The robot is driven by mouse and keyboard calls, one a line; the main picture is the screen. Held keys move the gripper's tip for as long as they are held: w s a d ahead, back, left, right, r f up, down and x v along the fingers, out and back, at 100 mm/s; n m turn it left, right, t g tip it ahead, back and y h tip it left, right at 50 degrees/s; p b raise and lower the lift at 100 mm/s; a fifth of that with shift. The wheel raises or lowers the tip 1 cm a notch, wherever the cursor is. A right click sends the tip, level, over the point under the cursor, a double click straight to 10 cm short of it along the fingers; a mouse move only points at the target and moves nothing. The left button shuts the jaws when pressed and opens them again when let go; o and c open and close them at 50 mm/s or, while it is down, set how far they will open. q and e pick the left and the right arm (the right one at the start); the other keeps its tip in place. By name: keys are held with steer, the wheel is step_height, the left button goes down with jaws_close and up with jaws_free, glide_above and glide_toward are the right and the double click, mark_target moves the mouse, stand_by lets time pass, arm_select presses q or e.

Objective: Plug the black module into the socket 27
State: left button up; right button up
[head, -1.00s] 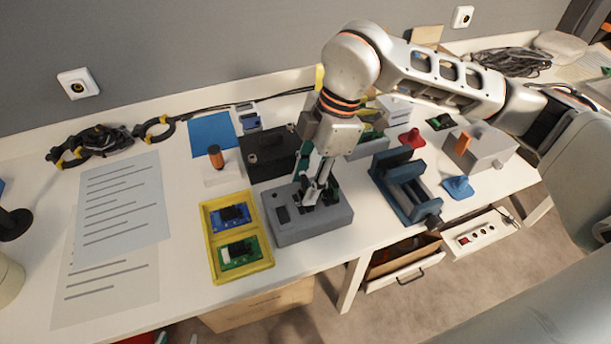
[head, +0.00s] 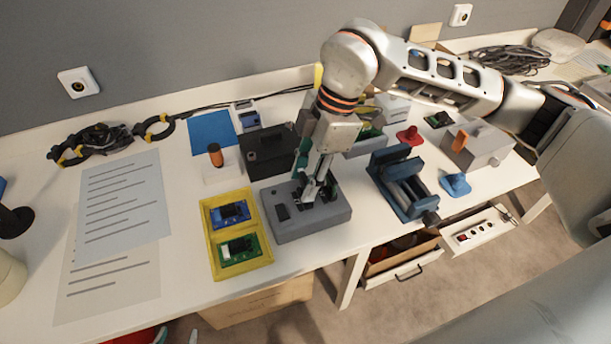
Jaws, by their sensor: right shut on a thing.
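My right gripper (head: 314,187) comes down from above onto a grey block (head: 310,227) near the table's front edge. Its fingers are shut on a small dark piece, the black module, at the block's top face; the fingers hide most of it. I cannot tell whether the module is seated in the socket or only touches it. Another small dark part (head: 282,212) sits on the left of the block's top. No number 27 can be read. My left gripper is not in view.
A yellow tray (head: 212,263) with a blue and a green board stands left of the block. A black box (head: 268,172) is behind it, and a blue vise (head: 403,193) is to the right. Paper sheets (head: 120,215) lie at the left.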

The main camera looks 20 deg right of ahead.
arm_select(q)
steer(key=shift+w+r+p, duration=0.3)
steer(key=shift+r, duration=0.45)
stand_by(1.0)
steer(key=shift+w+r, duration=0.1)
steer(key=shift+r, duration=0.05)
arm_select(e)
steer(key=shift+f, duration=0.4)
stand_by(0.4)
arm_select(q)
steer(key=shift+w+r+p, duration=0.2)
steer(key=shift+r+p, duration=0.25)
steer(key=shift+r, duration=0.1)
arm_select(e)
steer(key=shift+f, duration=0.25)
stand_by(0.5)
steer(key=o, duration=1)
steer(key=shift+r, duration=0.1)
